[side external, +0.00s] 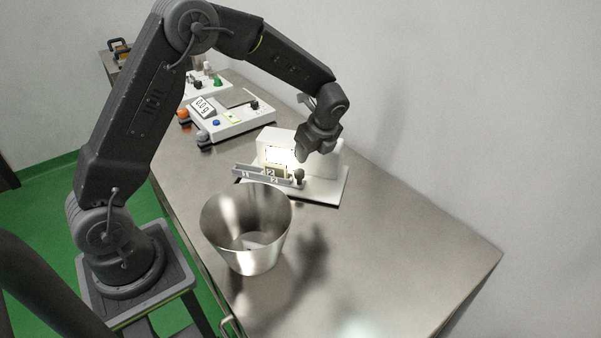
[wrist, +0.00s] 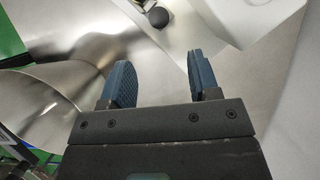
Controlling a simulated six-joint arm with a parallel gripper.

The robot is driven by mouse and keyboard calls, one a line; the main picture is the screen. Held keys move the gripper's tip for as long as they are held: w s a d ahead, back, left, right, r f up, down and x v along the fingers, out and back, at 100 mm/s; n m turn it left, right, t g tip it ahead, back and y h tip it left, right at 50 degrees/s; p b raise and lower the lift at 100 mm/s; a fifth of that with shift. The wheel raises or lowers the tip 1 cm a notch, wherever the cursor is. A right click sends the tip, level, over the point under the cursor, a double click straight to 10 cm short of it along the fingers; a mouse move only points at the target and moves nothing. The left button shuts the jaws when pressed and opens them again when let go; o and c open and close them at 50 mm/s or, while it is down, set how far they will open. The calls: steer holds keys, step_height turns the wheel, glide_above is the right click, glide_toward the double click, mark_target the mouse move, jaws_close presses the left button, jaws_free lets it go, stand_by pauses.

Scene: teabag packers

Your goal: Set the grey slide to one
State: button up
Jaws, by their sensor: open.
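The grey slide (side external: 262,176) is a flat bar with numbers on it, set across the front of a white block-shaped device (side external: 326,160). A black round knob (side external: 299,175) stands at the slide's right end; a black ball knob (wrist: 158,17) also shows at the top of the wrist view. A lit plate on the device's front shows a digit that looks like 2. My gripper (side external: 303,155) is above and close to the device, near the knob. In the wrist view its two blue pads (wrist: 160,82) are apart with nothing between them.
A metal bucket (side external: 220,222) stands in front of the device and fills the left of the wrist view. A white scale (side external: 232,120) with coloured buttons stands behind, to the left. The steel table (side external: 400,250) is clear at the right; a wall runs along its back.

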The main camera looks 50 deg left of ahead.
mark_target(301, 172)
steer(key=x, duration=1.1)
steer(key=shift+c, duration=0.2)
steer(key=shift+d, duration=0.1)
jaws_close()
